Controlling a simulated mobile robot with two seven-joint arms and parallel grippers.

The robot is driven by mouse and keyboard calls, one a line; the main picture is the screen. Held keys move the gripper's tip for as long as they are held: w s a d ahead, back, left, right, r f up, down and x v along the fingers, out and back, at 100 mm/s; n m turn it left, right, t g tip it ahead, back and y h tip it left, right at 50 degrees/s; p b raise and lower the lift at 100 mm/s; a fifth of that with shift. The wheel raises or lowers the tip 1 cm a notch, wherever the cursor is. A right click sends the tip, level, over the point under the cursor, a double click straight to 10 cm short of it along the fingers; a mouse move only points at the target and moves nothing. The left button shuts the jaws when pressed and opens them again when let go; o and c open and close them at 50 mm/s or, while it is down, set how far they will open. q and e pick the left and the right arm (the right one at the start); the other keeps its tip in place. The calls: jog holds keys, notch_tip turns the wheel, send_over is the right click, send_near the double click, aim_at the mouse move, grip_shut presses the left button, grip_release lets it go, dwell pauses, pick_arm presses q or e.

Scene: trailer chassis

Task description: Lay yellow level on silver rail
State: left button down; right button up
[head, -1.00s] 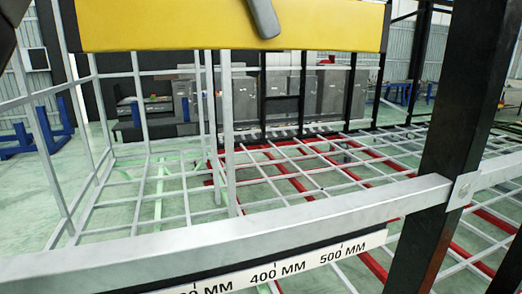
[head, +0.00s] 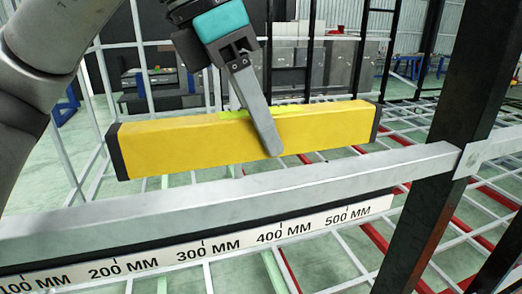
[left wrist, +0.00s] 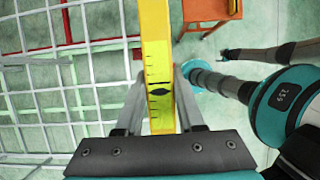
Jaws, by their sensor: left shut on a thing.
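The yellow level (head: 190,144), a long bar with dark end caps, is held nearly level across the head view. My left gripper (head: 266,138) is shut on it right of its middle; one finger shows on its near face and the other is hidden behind. The silver rail (head: 230,195) runs across below it, with a narrow see-through gap between them in the picture. The level's exact height over the rail cannot be told. In the left wrist view the level (left wrist: 156,35) stands between my fingers, with its green vial strip showing.
A millimetre scale (head: 200,248) runs along the rail's near side. A black post (head: 445,150) crosses the rail at the right. White grid bars and red beams lie beyond, low down. An orange table (left wrist: 207,10) shows in the left wrist view.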

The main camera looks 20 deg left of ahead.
aim_at(261, 151)
pick_arm(q)
jog(key=shift+f, duration=1.8)
jog(key=shift+f, duration=0.2)
jog(key=c, duration=0.5)
grip_release()
jog(key=shift+r, duration=0.15)
jog(key=shift+r, duration=0.2)
jog(key=v, duration=1.1)
jog(key=shift+s+a+r, duration=0.1)
jog(key=shift+s+r, duration=0.05)
jog(key=shift+r, duration=0.2)
